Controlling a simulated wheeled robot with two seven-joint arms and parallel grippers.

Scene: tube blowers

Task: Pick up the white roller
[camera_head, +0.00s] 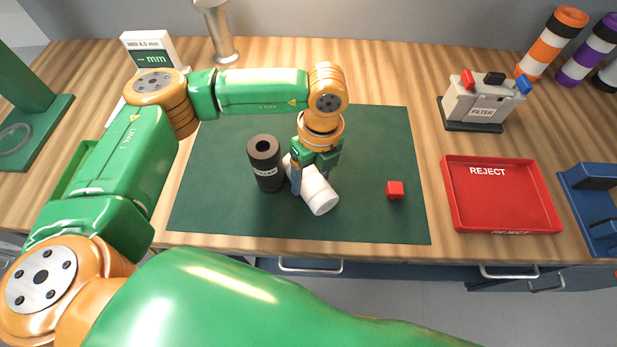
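The white roller (318,194) lies on its side on the dark green mat (373,140), slanting down to the right. My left gripper (314,179) points down over it from above. One finger shows on the roller's left side and the other on its far right side, so the fingers straddle it. Whether they press on it cannot be told. The gripper hides part of the roller's upper end. My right gripper is not in view.
A black cylinder (266,165) stands upright close left of the roller. A small red cube (395,190) lies to the right on the mat. Farther right are a red REJECT tray (503,190) and a FILTER unit (483,105). The mat's right part is mostly clear.

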